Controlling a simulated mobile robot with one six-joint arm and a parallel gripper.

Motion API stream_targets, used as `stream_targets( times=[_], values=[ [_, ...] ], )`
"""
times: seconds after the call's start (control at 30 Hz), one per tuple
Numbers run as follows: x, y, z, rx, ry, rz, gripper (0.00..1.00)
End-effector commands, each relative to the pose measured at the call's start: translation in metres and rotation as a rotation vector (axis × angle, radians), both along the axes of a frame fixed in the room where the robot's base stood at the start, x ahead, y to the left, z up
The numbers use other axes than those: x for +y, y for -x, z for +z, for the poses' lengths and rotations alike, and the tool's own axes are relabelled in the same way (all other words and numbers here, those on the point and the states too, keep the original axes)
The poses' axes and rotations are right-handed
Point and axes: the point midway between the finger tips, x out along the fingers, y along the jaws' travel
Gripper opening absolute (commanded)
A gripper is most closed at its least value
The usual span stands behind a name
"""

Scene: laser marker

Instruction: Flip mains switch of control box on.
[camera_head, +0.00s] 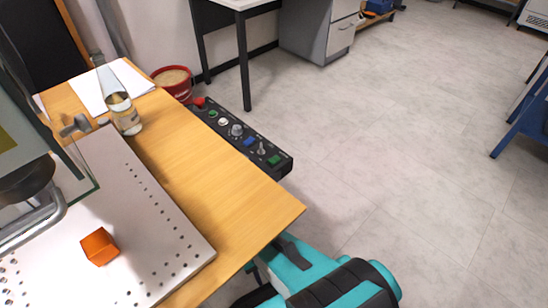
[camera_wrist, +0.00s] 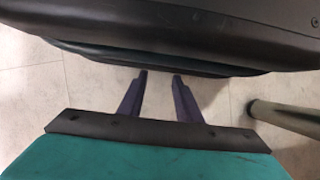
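The black control box (camera_head: 278,167) is along the far right edge of the wooden table in the head view. On its top are a red button (camera_head: 199,102), several coloured buttons, a round grey knob (camera_head: 236,130) and a small metal toggle switch (camera_head: 261,149). I cannot tell which control is the mains switch, or its position. My gripper (camera_wrist: 159,75) shows in the wrist view with its two dark fingers apart and nothing between them. The control box is not in the wrist view. My teal and black arm is at the bottom of the head view, apart from the box.
A red bucket (camera_head: 174,84) and desk stand behind. Open floor (camera_head: 400,140) lies right of the box.

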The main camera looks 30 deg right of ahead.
Motion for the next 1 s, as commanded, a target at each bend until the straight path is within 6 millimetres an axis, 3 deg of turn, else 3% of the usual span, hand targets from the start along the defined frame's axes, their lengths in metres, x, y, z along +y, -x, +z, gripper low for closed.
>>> stream_targets(
  times=[0.17, 0.33, 1.0],
  values=[
    [0.0, 0.0, 0.0, 0.0, 0.0, 0.0, 0.3],
    [0.0, 0.0, 0.0, 0.0, 0.0, 0.0, 0.01],
    [0.0, 0.0, 0.0, 0.0, 0.0, 0.0, 0.0]
  ],
)
